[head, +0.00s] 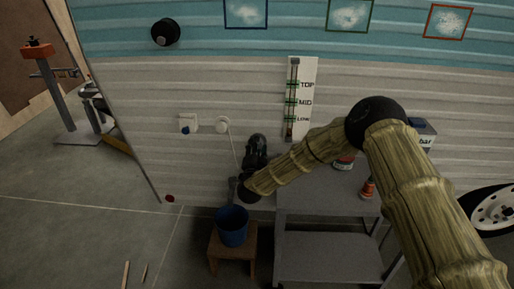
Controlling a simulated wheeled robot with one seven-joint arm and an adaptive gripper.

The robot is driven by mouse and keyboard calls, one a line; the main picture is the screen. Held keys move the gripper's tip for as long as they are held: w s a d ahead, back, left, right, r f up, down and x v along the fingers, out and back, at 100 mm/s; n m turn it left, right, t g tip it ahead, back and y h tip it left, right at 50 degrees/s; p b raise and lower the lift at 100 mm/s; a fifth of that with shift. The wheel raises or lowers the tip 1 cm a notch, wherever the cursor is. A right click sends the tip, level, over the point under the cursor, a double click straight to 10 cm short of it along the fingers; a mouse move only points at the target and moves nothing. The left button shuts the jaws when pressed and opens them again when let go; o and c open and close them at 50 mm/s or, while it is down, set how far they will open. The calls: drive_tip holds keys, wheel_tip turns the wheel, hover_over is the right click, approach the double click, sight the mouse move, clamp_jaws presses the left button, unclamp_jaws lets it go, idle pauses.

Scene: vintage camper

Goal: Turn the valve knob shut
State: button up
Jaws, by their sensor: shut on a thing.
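My gripper (236,187) is small and dark at the end of my arm, close to the camper wall just above a blue bucket (232,226). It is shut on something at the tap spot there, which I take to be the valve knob. The knob is hidden by the gripper and wrist, so its turn angle cannot be seen. A thin pale line runs from a round white wall fitting (222,125) down towards the gripper.
The bucket stands on a wooden stool (217,244). A grey shelf table (318,199) is close on the right, under my arm, with a red-labelled can (344,163) and an orange bottle (368,188). A level gauge (300,98) hangs above. Open floor lies left.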

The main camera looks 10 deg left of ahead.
drive_tip(key=shift+s+f+n+y, duration=0.1)
drive_tip(key=shift+n+y, duration=0.15)
drive_tip(key=shift+n, duration=1)
drive_tip(key=shift+f+n+y, duration=0.1)
drive_tip(key=shift+n+y, duration=0.15)
drive_tip(key=shift+n, duration=1)
drive_tip(key=o, duration=1)
drive_tip(key=shift+r, duration=0.1)
drive_tip(key=s, duration=0.8)
drive_tip(key=s+d+f, duration=0.1)
drive_tip(key=s, duration=0.2)
drive_tip(key=shift+s, duration=0.4)
drive_tip(key=shift+f, duration=0.1)
